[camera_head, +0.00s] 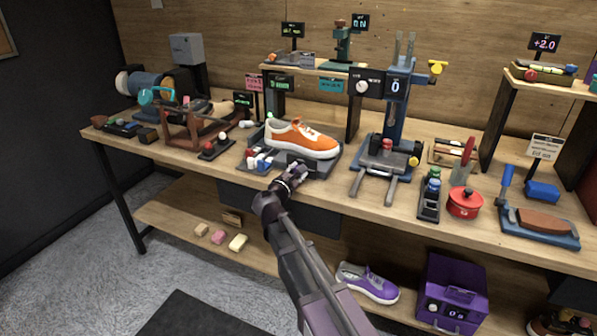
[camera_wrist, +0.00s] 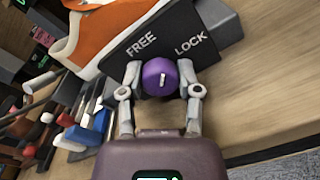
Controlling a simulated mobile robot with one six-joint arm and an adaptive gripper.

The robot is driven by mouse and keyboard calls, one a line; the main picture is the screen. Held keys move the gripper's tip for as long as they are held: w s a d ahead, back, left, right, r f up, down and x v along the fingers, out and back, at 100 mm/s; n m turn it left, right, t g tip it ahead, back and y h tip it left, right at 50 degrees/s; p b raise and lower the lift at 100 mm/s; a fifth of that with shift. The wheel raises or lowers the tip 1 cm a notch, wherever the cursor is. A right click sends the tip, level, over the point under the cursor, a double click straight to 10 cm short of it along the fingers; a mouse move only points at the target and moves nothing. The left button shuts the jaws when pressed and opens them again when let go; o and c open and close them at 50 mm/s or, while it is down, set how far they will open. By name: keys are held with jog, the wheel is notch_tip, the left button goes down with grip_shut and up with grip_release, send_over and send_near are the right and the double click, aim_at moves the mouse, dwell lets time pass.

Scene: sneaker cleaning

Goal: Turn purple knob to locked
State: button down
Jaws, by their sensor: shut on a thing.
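The purple knob (camera_wrist: 160,77) sits on the front of a dark panel (camera_wrist: 204,62) in the wrist view. The panel reads FREE on the left and LOCK on the right. A short pale mark on the knob points up, between the two words. My gripper (camera_wrist: 161,85) is shut on the knob, one finger on each side. In the head view my gripper (camera_head: 292,174) reaches the front of the stand under the orange sneaker (camera_head: 302,139) and hides the knob. The sneaker also shows above the panel in the wrist view (camera_wrist: 98,34).
Blue, white and red small items (camera_head: 258,160) stand just left of my gripper. A blue press (camera_head: 388,140) stands to the right, with a red pot (camera_head: 465,202) beyond. A purple sneaker (camera_head: 368,282) and purple box (camera_head: 452,290) are on the lower shelf.

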jog(key=m, duration=0.4)
jog(key=shift+m, duration=0.3)
jog(key=m, duration=0.4)
jog(key=shift+y, duration=0.3)
jog(key=shift+w+m, duration=0.1)
jog(key=shift+m, duration=0.2)
jog(key=shift+c, duration=1.5)
grip_release()
jog(key=shift+d, duration=0.1)
